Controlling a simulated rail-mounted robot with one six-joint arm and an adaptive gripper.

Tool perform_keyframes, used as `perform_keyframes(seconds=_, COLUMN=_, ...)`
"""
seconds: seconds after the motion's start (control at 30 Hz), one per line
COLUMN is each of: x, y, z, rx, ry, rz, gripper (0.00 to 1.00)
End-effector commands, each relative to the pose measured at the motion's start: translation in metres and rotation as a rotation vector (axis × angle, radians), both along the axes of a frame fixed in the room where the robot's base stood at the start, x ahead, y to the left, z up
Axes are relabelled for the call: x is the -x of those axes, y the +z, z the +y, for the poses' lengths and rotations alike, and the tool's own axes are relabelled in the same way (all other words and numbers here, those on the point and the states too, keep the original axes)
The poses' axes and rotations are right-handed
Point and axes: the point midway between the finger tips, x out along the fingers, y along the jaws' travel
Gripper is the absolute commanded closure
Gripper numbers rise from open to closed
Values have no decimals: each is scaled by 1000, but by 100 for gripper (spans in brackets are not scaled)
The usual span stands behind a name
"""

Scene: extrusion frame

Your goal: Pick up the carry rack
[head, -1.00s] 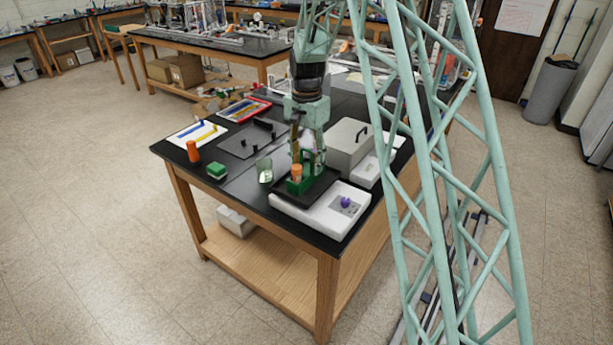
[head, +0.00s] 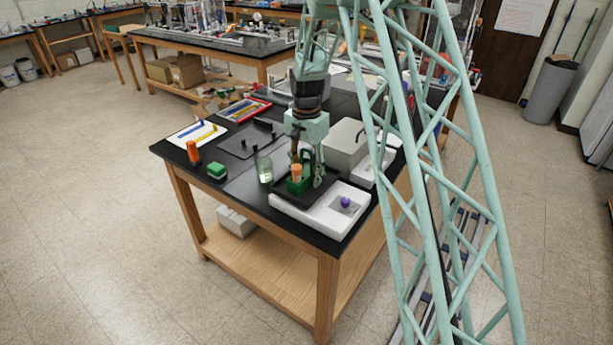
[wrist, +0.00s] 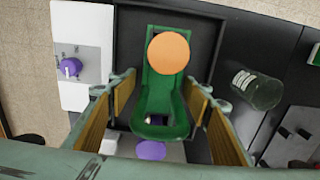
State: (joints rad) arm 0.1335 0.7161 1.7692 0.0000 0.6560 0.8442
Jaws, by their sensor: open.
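The carry rack (wrist: 160,110) is green with a tall handle and stands in a black tray (head: 328,186); in the head view the rack (head: 296,187) is partly hidden by my gripper. An orange-capped item (wrist: 168,53) sits in the rack, and its cap also shows in the head view (head: 297,172). A purple thing (wrist: 150,150) shows past the rack's near end in the wrist view. My gripper (wrist: 160,88) is open, pointing down, with a finger on each side of the rack. I see gaps between fingers and rack; the gripper also shows in the head view (head: 306,165).
A clear glass jar (head: 264,170) stands close left of the tray. A white box with a purple knob (head: 345,202) lies in front, and a grey box with a handle (head: 345,145) stands behind right. A green block (head: 217,171) and orange bottle (head: 193,152) are further left.

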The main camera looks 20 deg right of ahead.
Motion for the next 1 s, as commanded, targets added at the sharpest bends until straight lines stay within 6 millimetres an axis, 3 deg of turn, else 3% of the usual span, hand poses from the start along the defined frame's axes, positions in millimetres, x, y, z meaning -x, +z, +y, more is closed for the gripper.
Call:
perform_keyframes(seconds=0.3, x=0, y=0, z=0, rx=0, ry=0, rz=0, gripper=55)
perform_keyframes(seconds=0.67, x=0, y=0, z=0, rx=0, ry=0, rz=0, gripper=85)
perform_keyframes(seconds=1.0, x=0, y=2, z=0, rx=0, ry=0, rz=0, gripper=85)
